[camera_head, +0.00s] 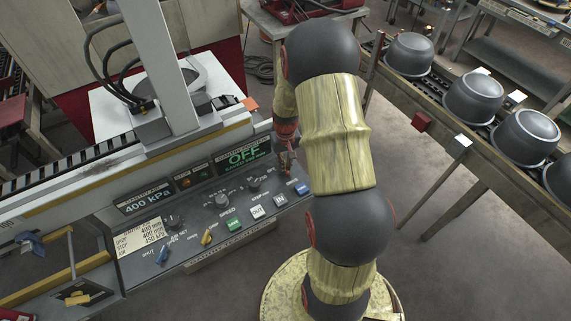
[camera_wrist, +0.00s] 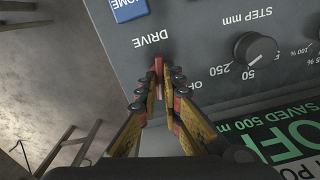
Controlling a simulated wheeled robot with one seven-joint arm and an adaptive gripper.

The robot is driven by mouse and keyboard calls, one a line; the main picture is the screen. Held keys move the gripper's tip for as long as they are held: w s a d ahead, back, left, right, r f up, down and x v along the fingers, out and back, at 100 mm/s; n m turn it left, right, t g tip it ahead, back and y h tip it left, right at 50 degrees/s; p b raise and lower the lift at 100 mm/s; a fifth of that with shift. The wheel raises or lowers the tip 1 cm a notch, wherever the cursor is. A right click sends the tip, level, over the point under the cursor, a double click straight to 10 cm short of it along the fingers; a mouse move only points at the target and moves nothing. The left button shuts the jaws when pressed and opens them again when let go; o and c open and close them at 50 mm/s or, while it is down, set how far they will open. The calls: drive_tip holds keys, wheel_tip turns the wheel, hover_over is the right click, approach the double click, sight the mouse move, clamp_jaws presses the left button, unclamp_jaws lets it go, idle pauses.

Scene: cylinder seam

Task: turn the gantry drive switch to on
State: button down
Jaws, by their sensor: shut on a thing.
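The gantry drive switch (camera_wrist: 158,65) is a small reddish lever on the dark panel beside the word DRIVE in the wrist view. My gripper (camera_wrist: 160,84) is shut on it, one fingertip on each side. In the head view my gripper (camera_head: 288,160) reaches down to the right end of the control panel (camera_head: 190,221), and the fingers largely hide the switch. The green display (camera_head: 248,154) reads OFF; part of it also shows upside down in the wrist view (camera_wrist: 293,140).
A blue HOME button (camera_head: 302,189) sits close to the switch. A STEP knob (camera_head: 253,184), a SPEED knob (camera_head: 222,201) and several buttons lie to the left. A conveyor (camera_head: 400,92) with several grey pots runs along the right. Bare floor (camera_head: 470,260) lies at lower right.

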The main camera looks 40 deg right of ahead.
drive_tip(key=m, duration=0.6)
drive_tip(key=shift+p, duration=0.4)
drive_tip(key=shift+m, duration=0.3)
drive_tip(key=c, duration=2)
unclamp_jaws()
drive_tip(key=shift+o, duration=0.2)
drive_tip(key=shift+r, duration=0.1)
wheel_tip(320, 180, up, 12)
